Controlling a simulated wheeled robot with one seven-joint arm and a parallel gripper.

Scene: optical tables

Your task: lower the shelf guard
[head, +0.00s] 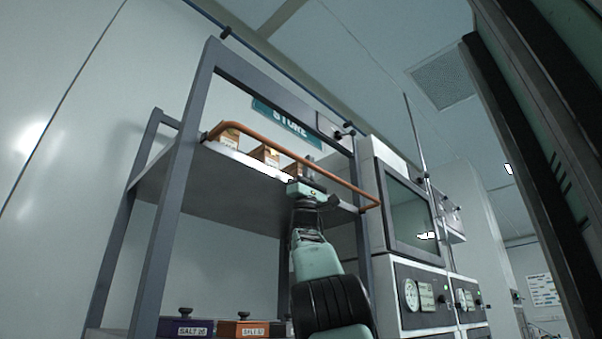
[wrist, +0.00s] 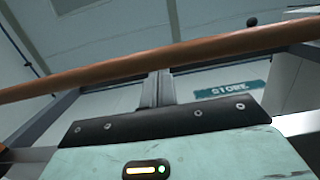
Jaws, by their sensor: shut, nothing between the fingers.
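The shelf guard is an orange-brown bar (head: 257,146) along the front of the upper shelf, raised a little above the shelf's edge, with bent ends at the posts. It crosses the whole wrist view (wrist: 200,51). My gripper (head: 309,163) is at the shelf front, right of the bar's middle, pointing up. In the wrist view its fingers (wrist: 154,88) are together and empty, and their upper ends meet the line of the bar. I cannot tell whether they touch it.
The grey shelf (head: 200,185) holds several small boxes (head: 265,154) behind the bar. A STORE sign (head: 285,120) hangs behind. Salt boxes (head: 185,328) stand lower down. A cabinet with a window (head: 410,215) is close on the right.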

